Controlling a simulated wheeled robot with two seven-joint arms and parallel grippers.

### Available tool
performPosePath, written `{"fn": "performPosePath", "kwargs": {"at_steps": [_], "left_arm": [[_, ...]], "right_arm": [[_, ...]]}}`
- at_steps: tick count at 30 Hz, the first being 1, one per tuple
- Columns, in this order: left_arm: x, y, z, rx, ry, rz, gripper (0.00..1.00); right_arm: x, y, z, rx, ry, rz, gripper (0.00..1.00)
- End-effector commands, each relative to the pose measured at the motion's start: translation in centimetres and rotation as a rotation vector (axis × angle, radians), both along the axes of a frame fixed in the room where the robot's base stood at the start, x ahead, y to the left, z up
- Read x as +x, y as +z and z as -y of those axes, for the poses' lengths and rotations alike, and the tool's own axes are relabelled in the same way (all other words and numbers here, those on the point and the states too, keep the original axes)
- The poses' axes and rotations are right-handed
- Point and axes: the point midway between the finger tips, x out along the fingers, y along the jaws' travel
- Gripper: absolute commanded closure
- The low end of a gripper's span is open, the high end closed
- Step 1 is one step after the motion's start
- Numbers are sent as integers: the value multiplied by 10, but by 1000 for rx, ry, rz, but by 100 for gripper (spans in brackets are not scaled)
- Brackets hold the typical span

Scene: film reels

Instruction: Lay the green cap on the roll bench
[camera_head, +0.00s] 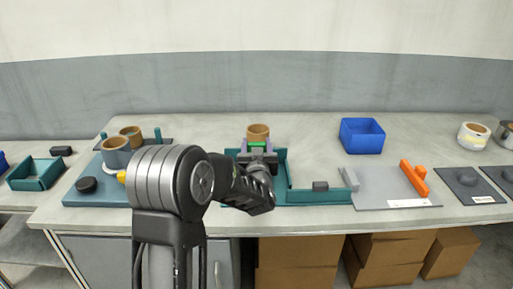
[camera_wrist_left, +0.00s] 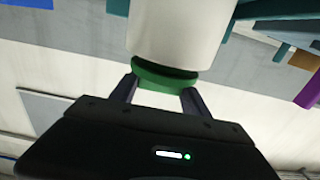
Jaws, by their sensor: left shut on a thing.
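My left gripper (camera_head: 257,151) is over the walled teal tray (camera_head: 318,197) in the middle of the table. It is shut on the green cap (camera_head: 256,144), which shows as a thin green strip between the jaws. In the left wrist view the green cap (camera_wrist_left: 165,77) sits between the two fingers of the left gripper (camera_wrist_left: 158,97). A pale roll (camera_wrist_left: 180,30) meets or overlaps the cap there; whether they touch is unclear. In the head view a brown-topped roll (camera_head: 258,131) stands just behind the cap. Which surface is the roll bench is not certain. My right gripper is not in view.
A teal board (camera_head: 80,196) with grey rolls and a black knob (camera_head: 86,184) lies left, partly behind my arm. A blue bin (camera_head: 362,136) stands at back right. A grey plate (camera_head: 375,186) with an orange bar (camera_head: 414,178) lies right. The table between bin and tray is clear.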

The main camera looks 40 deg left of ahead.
Motion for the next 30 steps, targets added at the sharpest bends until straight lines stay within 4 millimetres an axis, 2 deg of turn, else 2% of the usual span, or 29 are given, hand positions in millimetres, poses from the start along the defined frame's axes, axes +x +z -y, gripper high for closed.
{"fn": "performPosePath", "kwargs": {"at_steps": [2, 15, 16, 23, 30], "left_arm": [[0, -8, 0, 0, 0, -1, 86], [0, -13, 0, 0, -1, 1, 86], [0, -11, 0, 0, -1, 1, 44], [0, -11, 0, 1, -1, 1, 25], [0, -11, 0, 1, 0, 1, 24]], "right_arm": [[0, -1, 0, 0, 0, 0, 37], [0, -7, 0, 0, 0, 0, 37], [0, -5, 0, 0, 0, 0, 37], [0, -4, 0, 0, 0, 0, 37], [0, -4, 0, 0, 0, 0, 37]]}}
